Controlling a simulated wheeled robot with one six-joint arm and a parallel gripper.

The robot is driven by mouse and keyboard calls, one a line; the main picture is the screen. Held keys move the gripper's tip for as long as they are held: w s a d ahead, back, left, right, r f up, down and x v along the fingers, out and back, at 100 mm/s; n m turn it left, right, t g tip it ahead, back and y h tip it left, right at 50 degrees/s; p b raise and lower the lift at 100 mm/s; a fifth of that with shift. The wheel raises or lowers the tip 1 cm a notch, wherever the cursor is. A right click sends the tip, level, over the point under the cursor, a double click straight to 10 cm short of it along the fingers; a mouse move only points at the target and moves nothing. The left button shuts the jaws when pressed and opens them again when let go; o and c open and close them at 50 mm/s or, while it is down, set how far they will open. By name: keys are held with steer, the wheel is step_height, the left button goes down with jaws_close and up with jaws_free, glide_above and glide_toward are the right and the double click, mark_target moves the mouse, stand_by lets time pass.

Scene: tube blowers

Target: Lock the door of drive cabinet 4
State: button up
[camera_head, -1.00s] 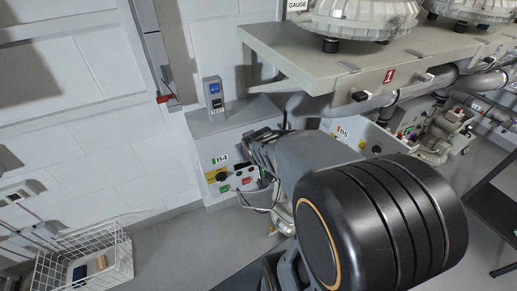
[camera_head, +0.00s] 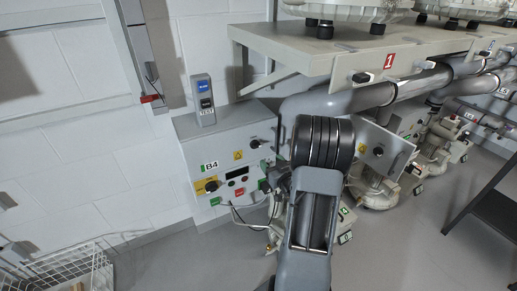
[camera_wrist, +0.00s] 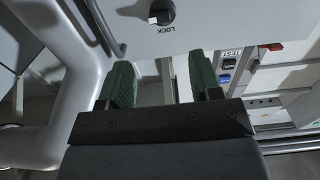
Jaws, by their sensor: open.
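Drive cabinet 4 (camera_head: 226,150), marked B4, is a light grey box left of centre in the head view. Its front carries a dark knob (camera_head: 255,143), a yellow-and-dark switch (camera_head: 211,186) and small buttons; my arm covers its right side. In the wrist view a pale panel at the top bears a black knob (camera_wrist: 161,12) with a white mark, beside the word LOCK; which cabinet it belongs to is unclear. My gripper (camera_wrist: 160,80), with green pads, is open and empty, apart from that knob. The head view hides my gripper behind my arm.
A grey TEST box (camera_head: 204,98) stands on the cabinet top. A shelf (camera_head: 340,62) and thick grey pipes (camera_head: 345,102) run above and right. Another panel with a knob and handle (camera_head: 397,166) is right of my arm. A wire basket (camera_head: 70,272) stands lower left.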

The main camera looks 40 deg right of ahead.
mark_target(258, 146)
steer(key=w, duration=0.3)
steer(key=w+d, duration=0.1)
steer(key=w, duration=0.6)
steer(key=shift+w+d, duration=0.25)
steer(key=shift+w, duration=0.15)
steer(key=c, duration=0.6)
steer(key=shift+c, duration=0.7)
